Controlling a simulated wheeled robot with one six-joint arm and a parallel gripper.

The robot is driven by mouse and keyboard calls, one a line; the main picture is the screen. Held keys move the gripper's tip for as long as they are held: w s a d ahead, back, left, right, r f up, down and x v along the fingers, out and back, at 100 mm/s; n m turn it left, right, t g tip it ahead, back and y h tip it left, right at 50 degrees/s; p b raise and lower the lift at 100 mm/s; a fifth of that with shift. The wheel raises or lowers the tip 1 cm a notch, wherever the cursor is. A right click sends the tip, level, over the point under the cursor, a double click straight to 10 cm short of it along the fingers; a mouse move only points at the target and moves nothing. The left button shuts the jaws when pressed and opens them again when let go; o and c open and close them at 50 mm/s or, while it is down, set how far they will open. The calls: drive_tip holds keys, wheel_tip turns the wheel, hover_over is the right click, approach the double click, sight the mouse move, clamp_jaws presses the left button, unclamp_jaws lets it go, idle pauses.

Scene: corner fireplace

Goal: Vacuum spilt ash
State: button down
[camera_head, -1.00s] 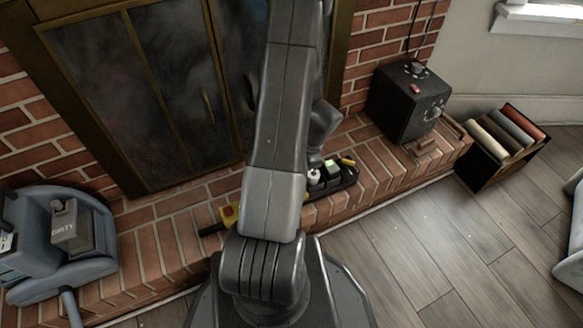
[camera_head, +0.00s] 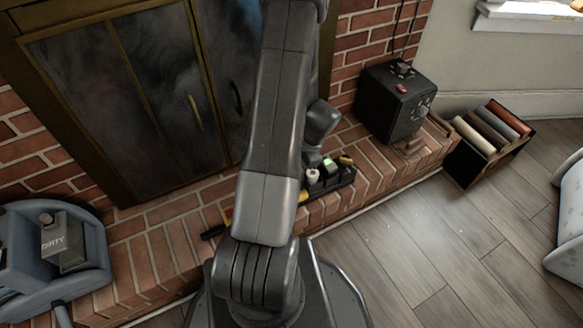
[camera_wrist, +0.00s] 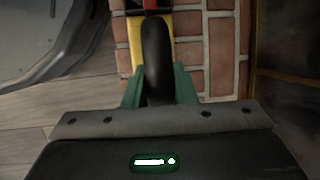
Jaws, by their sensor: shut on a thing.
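In the wrist view my gripper (camera_wrist: 158,84) has its green fingers on either side of a thick black handle and is shut on it. The handle belongs to a yellow and black tool (camera_wrist: 137,42) with a bit of red, which looks like a hand vacuum. My arm hides the gripper and most of the tool there. Faint pale specks (camera_head: 391,226) lie on the floor right of the hearth; I cannot tell if they are ash.
The brick hearth (camera_head: 160,255) runs below the closed fireplace doors (camera_head: 165,95). A black tray (camera_head: 340,178) with small items and a black box (camera_head: 395,100) with knobs stand on it. A blue-grey unit marked DIRTY (camera_head: 52,245) is left. A rack of rolls (camera_head: 490,145) stands right. Floor between is open.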

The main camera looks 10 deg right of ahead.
drive_tip(key=shift+w+d, duration=0.25)
drive_tip(key=shift+d, duration=0.8)
drive_tip(key=shift+w+d, duration=0.3)
drive_tip(key=shift+d, duration=0.7)
drive_tip(key=shift+w+d, duration=0.25)
drive_tip(key=shift+d, duration=0.8)
wheel_tip(320, 180, up, 7)
drive_tip(key=p, duration=0.5)
drive_tip(key=shift+f, duration=0.15)
idle(0.4)
